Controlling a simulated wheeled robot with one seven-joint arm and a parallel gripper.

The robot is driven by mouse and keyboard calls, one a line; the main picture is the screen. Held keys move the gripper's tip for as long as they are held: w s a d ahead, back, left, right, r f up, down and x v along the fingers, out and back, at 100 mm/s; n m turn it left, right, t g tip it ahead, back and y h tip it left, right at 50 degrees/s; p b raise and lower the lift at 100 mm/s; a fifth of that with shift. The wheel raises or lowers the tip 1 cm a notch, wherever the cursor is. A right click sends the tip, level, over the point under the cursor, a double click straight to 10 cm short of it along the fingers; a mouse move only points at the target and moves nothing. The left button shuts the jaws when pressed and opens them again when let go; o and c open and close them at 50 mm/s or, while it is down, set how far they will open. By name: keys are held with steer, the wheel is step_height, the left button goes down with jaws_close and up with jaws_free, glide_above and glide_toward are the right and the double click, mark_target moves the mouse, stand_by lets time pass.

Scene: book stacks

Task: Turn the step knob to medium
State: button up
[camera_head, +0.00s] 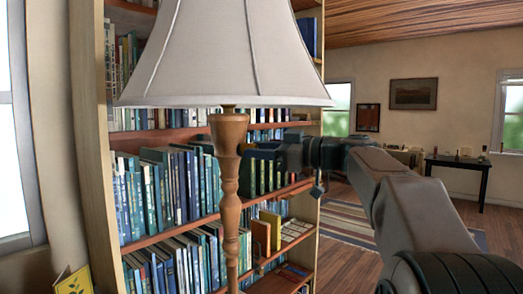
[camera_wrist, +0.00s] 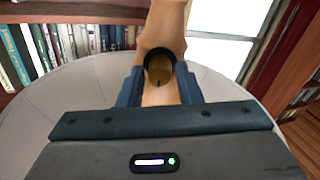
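A floor lamp with a pale shade (camera_head: 225,55) and a turned wooden post (camera_head: 229,180) stands in front of the bookcase. In the wrist view the shade (camera_wrist: 75,95) spreads behind my gripper, and the wooden post (camera_wrist: 165,22) runs up from it. A round, dark-rimmed knob (camera_wrist: 160,69) with a brownish face sits on the post. My gripper (camera_wrist: 160,78) has its two blue fingers parted, one on each side of the knob, with what looks like a narrow gap. In the head view my gripper (camera_head: 258,153) is just right of the post, and the knob is hidden.
A tall bookcase (camera_head: 102,185) full of books stands close behind the lamp. A dark side table (camera_head: 457,163) is far off at the right. A striped rug (camera_head: 345,222) lies on open wooden floor there. Windows are on both sides.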

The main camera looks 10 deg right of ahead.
jaws_close()
steer(key=shift+m, duration=0.3)
